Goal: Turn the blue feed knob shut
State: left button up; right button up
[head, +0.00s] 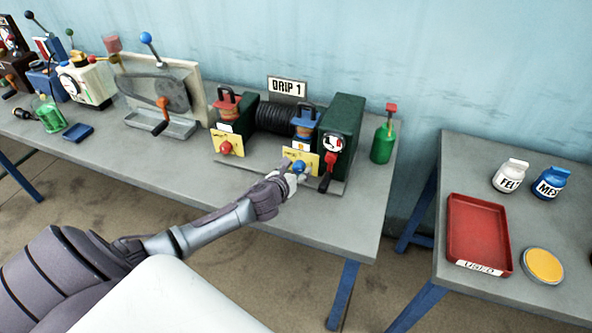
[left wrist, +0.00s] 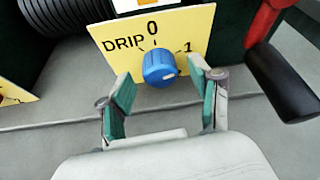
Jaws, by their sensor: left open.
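The blue feed knob (head: 299,167) sits on a yellow plate (head: 310,158) at the front of the drip machine. In the left wrist view the blue knob (left wrist: 160,68) shows on its yellow plate (left wrist: 112,45), marked DRIP, 0 and 1. A pale mark on the knob face points toward the right, roughly to the 1 side. My left gripper (head: 291,178) is right in front of the knob. In the left wrist view its open fingers (left wrist: 167,95) stand on either side below the knob; I cannot tell whether they touch it. My right gripper is not in view.
A red knob (head: 226,148) on another yellow plate is to the left. A red lever with a black handle (head: 326,181) hangs close right of the blue knob; its handle shows in the left wrist view (left wrist: 283,85). A green bottle (head: 383,143) stands further right. The table front is clear.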

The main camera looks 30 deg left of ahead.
pick_arm(q)
jog(key=shift+w+f, duration=0.1)
jog(key=shift+w, duration=0.1)
jog(key=c, duration=1.1)
jog(key=shift+c, duration=0.2)
